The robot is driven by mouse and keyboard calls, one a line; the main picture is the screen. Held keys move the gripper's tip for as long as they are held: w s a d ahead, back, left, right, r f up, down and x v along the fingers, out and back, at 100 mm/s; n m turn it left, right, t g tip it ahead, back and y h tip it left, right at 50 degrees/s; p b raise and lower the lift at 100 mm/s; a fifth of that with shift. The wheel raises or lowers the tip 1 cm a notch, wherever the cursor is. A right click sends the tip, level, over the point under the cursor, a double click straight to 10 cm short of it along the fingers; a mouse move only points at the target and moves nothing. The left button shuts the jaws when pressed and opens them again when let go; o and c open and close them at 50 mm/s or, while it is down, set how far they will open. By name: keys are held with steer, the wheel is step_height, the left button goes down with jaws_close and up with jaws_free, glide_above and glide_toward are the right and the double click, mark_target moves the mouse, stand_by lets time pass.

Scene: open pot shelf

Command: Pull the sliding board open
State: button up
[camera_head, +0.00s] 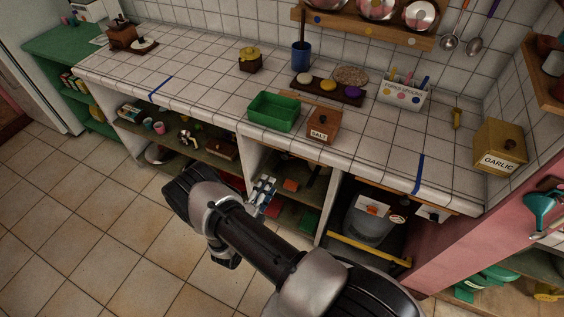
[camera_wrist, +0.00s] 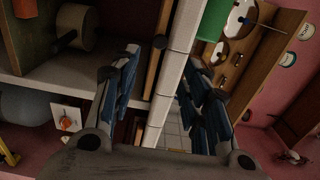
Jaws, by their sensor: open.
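The sliding board (camera_wrist: 153,72) shows in the wrist view as a narrow wooden edge tucked just under the tiled countertop. A small dark round knob (camera_wrist: 160,42) sits on its front. My gripper (camera_wrist: 165,90) is open, with its blue-padded fingers on either side of the board and counter edge. The knob lies beyond the fingertips, and nothing is held. In the head view my gripper (camera_head: 263,193) is in front of the middle shelf bay, below the counter edge. The board is hard to make out there.
The tiled countertop (camera_head: 225,88) carries a green tray (camera_head: 273,112) and a salt box (camera_head: 323,127) near its front edge. A white divider (camera_wrist: 50,88) separates the bays beneath. A yellow bar (camera_head: 370,249) crosses the right bay. The tiled floor (camera_head: 90,230) in front is clear.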

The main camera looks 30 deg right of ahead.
mark_target(284, 158)
steer(key=b+x, duration=0.1)
steer(key=x, duration=1.1)
steer(key=shift+w+d+b, duration=0.2)
steer(key=shift+d+b, duration=0.05)
steer(key=shift+b, duration=0.1)
steer(key=shift+c, duration=0.4)
jaws_close()
